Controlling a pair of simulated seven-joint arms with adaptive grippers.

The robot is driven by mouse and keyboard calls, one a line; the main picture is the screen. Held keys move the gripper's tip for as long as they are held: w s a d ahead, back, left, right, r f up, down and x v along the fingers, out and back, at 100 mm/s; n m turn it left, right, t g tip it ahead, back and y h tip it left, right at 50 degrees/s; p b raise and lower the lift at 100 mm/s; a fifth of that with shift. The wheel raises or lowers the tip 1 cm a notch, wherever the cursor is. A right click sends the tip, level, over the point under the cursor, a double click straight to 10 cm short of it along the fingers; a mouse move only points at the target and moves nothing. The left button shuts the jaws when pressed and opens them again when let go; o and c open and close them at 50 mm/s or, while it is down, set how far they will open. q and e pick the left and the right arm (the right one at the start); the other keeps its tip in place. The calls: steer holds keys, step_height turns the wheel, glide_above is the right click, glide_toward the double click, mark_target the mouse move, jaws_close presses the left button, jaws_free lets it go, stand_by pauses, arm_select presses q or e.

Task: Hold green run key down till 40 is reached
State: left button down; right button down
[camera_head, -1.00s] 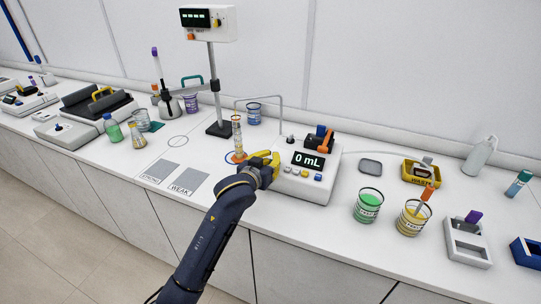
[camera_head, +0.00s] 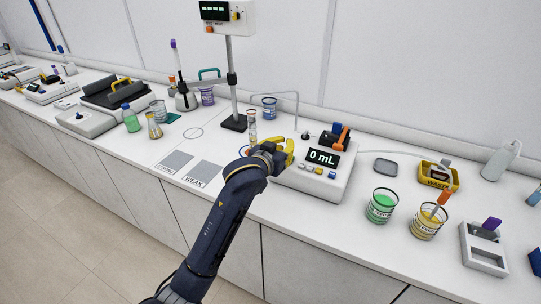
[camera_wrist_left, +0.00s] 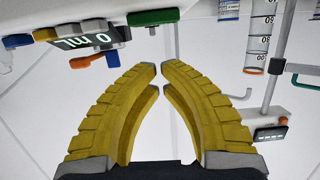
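The pump-like device (camera_head: 343,164) stands mid-bench, and its display (camera_head: 322,158) reads 0 mL. A row of small keys lies along its front edge, including a yellow one (camera_head: 308,169) and a blue one (camera_head: 331,175). No green key shows in the head view; my gripper covers the device's left end. In the left wrist view a wide green key (camera_wrist_left: 153,17) is beyond the fingertips and apart from them. My left gripper (camera_head: 290,150) is beside the device's left end, with yellow fingertips almost together (camera_wrist_left: 159,66) and nothing between them. My right gripper is out of view.
A graduated cylinder (camera_head: 252,130) stands just behind my left gripper, near a stand (camera_head: 230,80). Green (camera_head: 381,207) and yellow (camera_head: 428,222) beakers stand right of the device. Grey pads (camera_head: 204,174) lie on clear bench to the left.

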arm_select(q)
steer(key=v, duration=0.9)
stand_by(1.2)
